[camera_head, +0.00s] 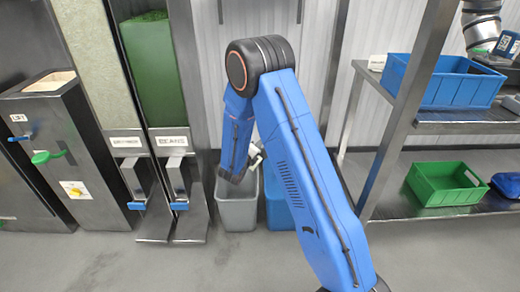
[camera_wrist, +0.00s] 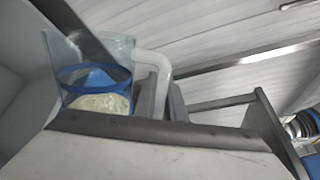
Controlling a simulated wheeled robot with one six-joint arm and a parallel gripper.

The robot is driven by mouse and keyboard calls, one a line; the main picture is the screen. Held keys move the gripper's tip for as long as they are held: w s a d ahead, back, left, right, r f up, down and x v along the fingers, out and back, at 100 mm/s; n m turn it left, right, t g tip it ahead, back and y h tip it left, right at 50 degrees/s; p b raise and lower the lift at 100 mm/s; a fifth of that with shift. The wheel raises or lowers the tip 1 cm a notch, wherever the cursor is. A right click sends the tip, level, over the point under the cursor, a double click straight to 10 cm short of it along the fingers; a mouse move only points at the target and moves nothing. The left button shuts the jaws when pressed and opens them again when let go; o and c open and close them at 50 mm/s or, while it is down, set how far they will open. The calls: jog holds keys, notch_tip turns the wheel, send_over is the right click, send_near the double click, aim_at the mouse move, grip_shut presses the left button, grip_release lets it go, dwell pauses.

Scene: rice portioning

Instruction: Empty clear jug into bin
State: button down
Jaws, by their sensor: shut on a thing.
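A clear jug (camera_wrist: 120,50) with a blue band and a pale curved handle shows in the wrist view. Pale rice (camera_wrist: 100,103) shows low in or through the jug; I cannot tell which. My gripper (camera_wrist: 163,98) is shut on the jug at its handle. In the head view my gripper (camera_head: 244,168) hangs over a grey bin (camera_head: 238,214), close to its rim. The jug is mostly hidden there behind my arm, and its exact tilt is unclear.
A blue bin (camera_head: 278,212) stands right beside the grey one, partly behind my arm. Dispensers with levers (camera_head: 178,172) stand to the left. A metal shelf (camera_head: 470,127) at the right holds a blue crate (camera_head: 455,92) and a green crate (camera_head: 445,190).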

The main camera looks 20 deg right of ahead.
jog(key=shift+w+a+r+n+g, duration=0.15)
jog(key=shift+w+a+r+n, duration=0.2)
jog(key=shift+r+n, duration=0.25)
jog(key=shift+w+a+r+n+g, duration=0.15)
jog(key=shift+w+a+r+n, duration=0.2)
jog(key=shift+r+n, duration=0.2)
jog(key=shift+w+a+r+n+g+h, duration=0.3)
jog(key=shift+w+a+r+n+h, duration=0.1)
jog(key=shift+w+a+r+n, duration=0.7)
jog(key=shift+d+n, duration=0.1)
jog(key=shift+n, duration=0.15)
dwell(0.4)
jog(key=m, duration=0.1)
jog(key=r+m, duration=0.1)
jog(key=m+t, duration=0.1)
jog(key=m, duration=0.1)
jog(key=shift+r+y, duration=0.25)
jog(key=shift+y, duration=0.05)
notch_tip(320, 180, up, 4)
jog(key=m+t, duration=0.1)
jog(key=m, duration=0.5)
jog(key=m+t, duration=0.1)
jog(key=m, duration=0.5)
jog(key=shift+r+t, duration=0.2)
jog(key=shift+t, duration=0.2)
